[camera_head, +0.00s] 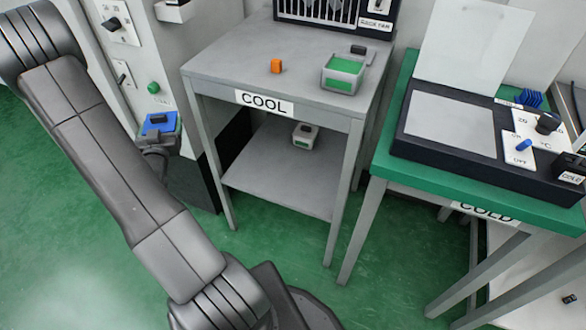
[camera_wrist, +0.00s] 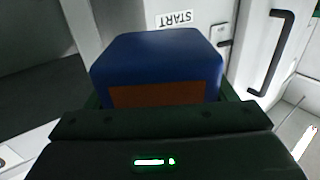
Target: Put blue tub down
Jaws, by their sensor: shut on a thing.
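The blue tub (camera_head: 155,123) is held up in front of the grey cabinet, left of the COOL table, in the head view. It fills the upper middle of the wrist view (camera_wrist: 155,55), with a brown-orange panel on its near side. My gripper (camera_head: 160,135) is shut on the tub; its dark body also shows across the bottom of the wrist view (camera_wrist: 160,115). The fingertips are mostly hidden by the tub and my arm.
The COOL table (camera_head: 225,70) holds an orange block (camera_head: 276,66) and a green-and-grey tub (camera_head: 343,73). Its lower shelf (camera_head: 270,180) holds another tub (camera_head: 305,135). Both surfaces have free room. A green COLD table (camera_head: 400,165) with an open-lidded device (camera_head: 450,125) stands at right.

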